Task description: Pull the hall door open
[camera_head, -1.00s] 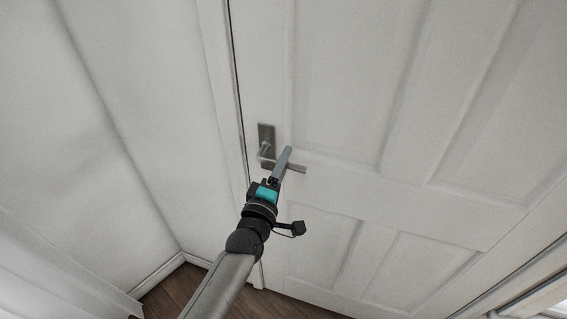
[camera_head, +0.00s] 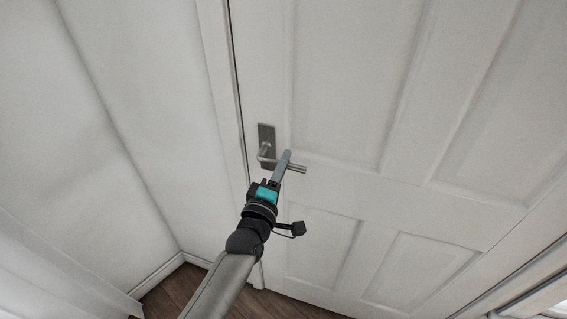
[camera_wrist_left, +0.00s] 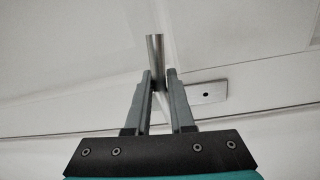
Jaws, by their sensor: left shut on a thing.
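The white panelled hall door (camera_head: 345,75) fills the middle and right of the head view and looks shut in its frame. Its metal handle has an upright plate (camera_head: 266,138) near the door's left edge and a lever (camera_head: 299,168) that points right. My left gripper (camera_head: 285,160) is at the lever, its fingers shut on it. In the left wrist view the lever (camera_wrist_left: 155,60) stands between the two fingertips (camera_wrist_left: 159,78), its end showing beyond them. The plate (camera_wrist_left: 207,91) also shows there, right of the fingers. My right gripper is not in view.
A white wall (camera_head: 110,110) stands close on the left, next to the door frame (camera_head: 218,60). A strip of brown wooden floor (camera_head: 180,290) shows at the bottom. A pale ledge or trim runs along the lower right.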

